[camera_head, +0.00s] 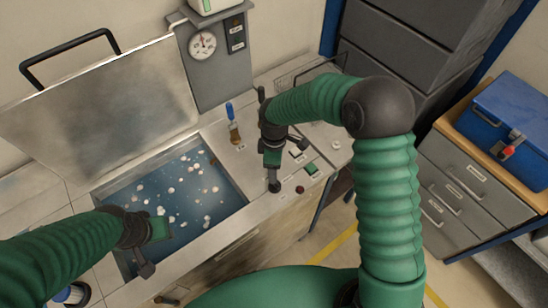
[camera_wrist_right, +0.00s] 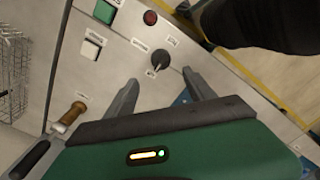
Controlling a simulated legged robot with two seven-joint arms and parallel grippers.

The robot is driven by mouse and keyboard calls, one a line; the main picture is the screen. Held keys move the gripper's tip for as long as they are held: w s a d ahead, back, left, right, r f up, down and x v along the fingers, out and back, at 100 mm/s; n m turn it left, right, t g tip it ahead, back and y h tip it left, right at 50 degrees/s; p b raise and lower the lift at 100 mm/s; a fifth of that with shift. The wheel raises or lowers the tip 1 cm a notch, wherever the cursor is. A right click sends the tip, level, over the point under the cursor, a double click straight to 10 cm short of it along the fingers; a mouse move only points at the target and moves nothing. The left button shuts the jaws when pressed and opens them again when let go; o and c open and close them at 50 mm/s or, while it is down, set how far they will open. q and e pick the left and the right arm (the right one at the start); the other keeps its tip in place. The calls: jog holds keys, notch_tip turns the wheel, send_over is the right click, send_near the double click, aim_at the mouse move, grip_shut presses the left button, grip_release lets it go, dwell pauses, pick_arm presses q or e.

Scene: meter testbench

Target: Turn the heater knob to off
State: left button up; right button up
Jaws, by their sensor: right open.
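The heater knob (camera_wrist_right: 162,61) is a dark grey knob on a pale panel in the right wrist view, with small labels beside it. My right gripper (camera_wrist_right: 160,88) is open, with one finger to each side of the knob's line; the knob shows just beyond the fingertips. I cannot tell whether they touch it. In the head view my right gripper (camera_head: 273,168) points down over the bench's front panel, and the knob is hard to make out from it. My left gripper (camera_head: 152,246) hangs over the water tank (camera_head: 226,212); its jaw state is unclear.
A green button (camera_wrist_right: 105,11), a red button (camera_wrist_right: 150,18) and a white button (camera_wrist_right: 90,48) sit near the knob. A brass valve with a blue handle (camera_head: 230,110) stands by the tank. A gauge (camera_head: 203,44) is behind. A blue toolbox (camera_head: 505,115) is at right.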

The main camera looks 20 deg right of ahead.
notch_tip(320, 180, up, 6)
dwell(0.5)
jog(key=s+d+f+m+t+b, duration=0.1)
jog(key=s+d+m+b, duration=0.1)
jog(key=s+m, duration=0.4)
jog(key=s+d+f+m+t+b, duration=0.1)
jog(key=s+d+f+m+b, duration=0.1)
jog(key=s+m, duration=0.5)
jog(key=shift+s+d+f+t, duration=0.25)
jog(key=shift+s+d, duration=0.45)
jog(key=shift+s, duration=0.45)
jog(key=shift+s+r, duration=0.1)
jog(key=shift+s, duration=0.05)
